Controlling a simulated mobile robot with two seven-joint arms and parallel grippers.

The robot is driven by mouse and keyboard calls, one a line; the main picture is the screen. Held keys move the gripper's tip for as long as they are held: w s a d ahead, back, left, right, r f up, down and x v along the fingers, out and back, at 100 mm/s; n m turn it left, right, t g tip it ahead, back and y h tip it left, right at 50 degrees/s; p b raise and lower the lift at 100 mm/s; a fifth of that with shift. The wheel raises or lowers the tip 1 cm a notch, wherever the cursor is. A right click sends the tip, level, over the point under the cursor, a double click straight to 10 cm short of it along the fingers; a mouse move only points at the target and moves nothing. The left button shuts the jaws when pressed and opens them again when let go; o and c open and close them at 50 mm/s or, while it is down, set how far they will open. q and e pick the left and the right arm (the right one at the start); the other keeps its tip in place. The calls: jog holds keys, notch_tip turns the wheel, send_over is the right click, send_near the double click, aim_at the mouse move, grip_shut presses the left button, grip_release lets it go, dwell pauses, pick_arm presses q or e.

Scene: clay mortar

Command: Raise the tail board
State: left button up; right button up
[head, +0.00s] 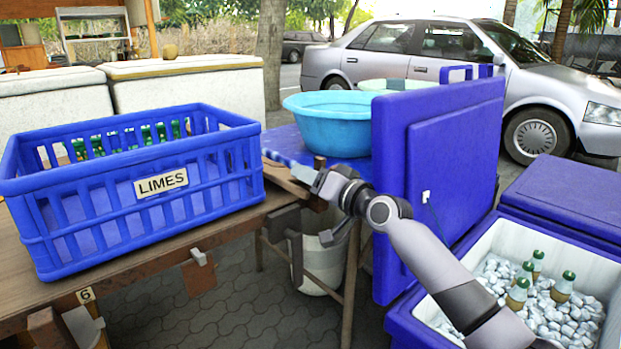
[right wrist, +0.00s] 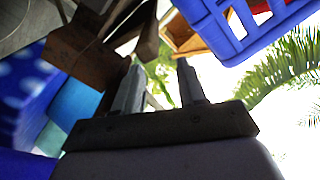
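A brown wooden board (head: 287,181) slopes at the right end of the wooden table, beside the blue crate; I cannot tell surely whether it is the tail board. My right gripper (head: 312,176) is close by its right end, and the head view does not show whether they touch. In the right wrist view the two grey fingers of the right gripper (right wrist: 160,88) stand apart with daylight between them. Dark brown wood (right wrist: 88,50) shows just beyond the left finger, not clearly gripped. My left gripper is not in view.
A blue crate labelled LIMES (head: 130,252) fills the table top. A light-blue basin (head: 332,115) stands behind the gripper. A blue cooler with its upright lid (head: 450,170) is to the right; an open cooler holds ice (head: 560,325) and bottles. A white bucket (head: 322,262) stands below.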

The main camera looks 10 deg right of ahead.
jog(key=shift+f, duration=0.15)
notch_tip(320, 180, down, 6)
jog(key=s+a+n+b, duration=0.2)
jog(key=n+b, duration=0.3)
jog(key=n, duration=0.2)
jog(key=s+d+f+m+h+p, duration=0.1)
jog(key=s+d+f+h+p, duration=0.1)
jog(key=s+p, duration=0.6)
jog(key=s+d+f+m+g+h+p, duration=0.1)
jog(key=s+d+h+p, duration=0.1)
jog(key=s+d+p, duration=0.3)
jog(key=s+d+f+m+g+h+p, duration=0.1)
jog(key=s+d+f+m+p, duration=0.1)
jog(key=s+p, duration=1)
jog(key=shift+s+d+f+h, duration=0.35)
jog(key=shift+s+d+h, duration=0.05)
jog(key=shift+s+d, duration=0.55)
